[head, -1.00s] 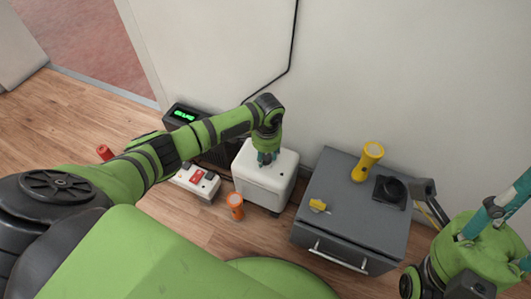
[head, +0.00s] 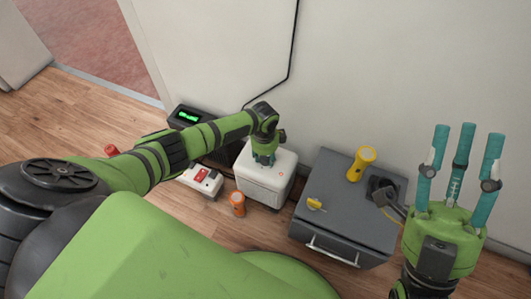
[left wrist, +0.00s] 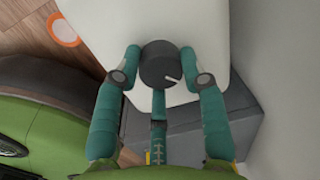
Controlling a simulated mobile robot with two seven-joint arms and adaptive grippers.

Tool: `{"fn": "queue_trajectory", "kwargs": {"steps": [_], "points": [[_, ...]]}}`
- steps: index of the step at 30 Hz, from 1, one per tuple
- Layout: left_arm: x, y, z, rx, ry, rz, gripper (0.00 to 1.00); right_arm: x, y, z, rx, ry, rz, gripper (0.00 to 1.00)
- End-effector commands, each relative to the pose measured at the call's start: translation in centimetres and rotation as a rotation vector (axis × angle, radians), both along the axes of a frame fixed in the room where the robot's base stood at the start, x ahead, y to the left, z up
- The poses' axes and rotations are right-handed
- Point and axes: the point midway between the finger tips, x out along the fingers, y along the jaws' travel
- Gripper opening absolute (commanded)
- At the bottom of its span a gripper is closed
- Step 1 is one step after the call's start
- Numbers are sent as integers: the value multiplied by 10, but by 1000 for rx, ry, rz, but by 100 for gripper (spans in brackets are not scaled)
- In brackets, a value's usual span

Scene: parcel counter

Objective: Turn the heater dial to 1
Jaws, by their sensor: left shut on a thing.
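The white heater (head: 266,182) stands on the floor against the wall in the head view, with a small reddish mark on its top. Its round black dial (left wrist: 158,64) shows in the left wrist view, with a white pointer line toward the lower right of the picture. My left gripper (head: 265,158) points down onto the heater top. In the left wrist view its teal fingers (left wrist: 164,78) are shut around the dial. I cannot read any numbers around the dial. My right gripper (head: 464,138) is raised at the right, fingers spread and empty.
A grey cabinet (head: 340,215) stands right of the heater, with a yellow flashlight (head: 361,163), a small yellow object (head: 315,204) and a black item on top. An orange cylinder (head: 237,203), a white box with a red switch (head: 203,179) and a green-lit display (head: 188,116) are nearby.

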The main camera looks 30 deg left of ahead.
Motion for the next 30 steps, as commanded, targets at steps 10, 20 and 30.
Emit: {"fn": "queue_trajectory", "kwargs": {"steps": [10, 20, 30], "points": [[-1, 1, -1, 1, 2, -185, 9, 2, 2, 0, -14, 25, -2, 40], [-1, 1, -1, 1, 2, -237, 9, 7, 2, -4, -22, 52, -6, 40], [-1, 1, -1, 1, 2, -237, 45, 7, 2, -4, -23, 53, -7, 40]]}}
